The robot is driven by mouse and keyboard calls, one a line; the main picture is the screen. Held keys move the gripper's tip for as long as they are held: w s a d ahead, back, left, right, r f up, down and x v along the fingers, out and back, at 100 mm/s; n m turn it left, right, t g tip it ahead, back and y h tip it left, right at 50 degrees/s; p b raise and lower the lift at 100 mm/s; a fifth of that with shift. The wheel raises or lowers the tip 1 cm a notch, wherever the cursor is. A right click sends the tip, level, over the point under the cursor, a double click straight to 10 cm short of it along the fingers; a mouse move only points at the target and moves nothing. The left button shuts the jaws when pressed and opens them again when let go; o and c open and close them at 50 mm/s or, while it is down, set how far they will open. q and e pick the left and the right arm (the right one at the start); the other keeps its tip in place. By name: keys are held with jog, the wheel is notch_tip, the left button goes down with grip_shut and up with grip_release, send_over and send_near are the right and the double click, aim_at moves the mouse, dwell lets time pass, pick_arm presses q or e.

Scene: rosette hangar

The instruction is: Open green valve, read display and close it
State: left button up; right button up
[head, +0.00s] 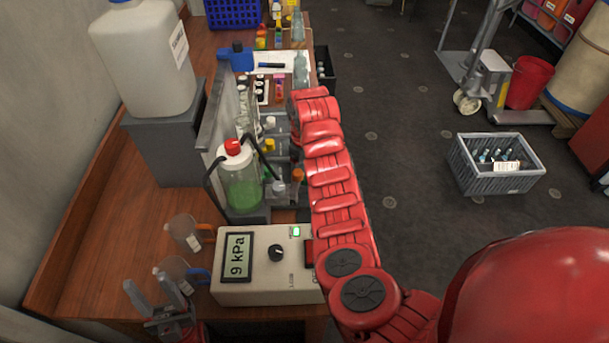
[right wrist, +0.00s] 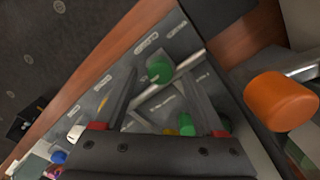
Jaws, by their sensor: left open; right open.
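In the right wrist view, a round green valve knob (right wrist: 159,70) sits on a grey labelled panel (right wrist: 125,60). The fingers of my right gripper (right wrist: 160,75) are open on either side of the knob; I cannot tell whether they touch it. In the head view my red right arm hides the valve and that gripper. The display (head: 237,257) on the cream box (head: 265,291) reads 9 kPa. My left gripper (head: 158,287) is open and empty at the lower left, near the box.
An orange knob (right wrist: 281,101) and a second green knob (right wrist: 187,124) are close to my right gripper. A grey crate (head: 495,166) is on the floor.

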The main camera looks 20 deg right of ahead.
jog(key=shift+f, duration=0.85)
jog(key=shift+c, duration=0.4)
grip_shut()
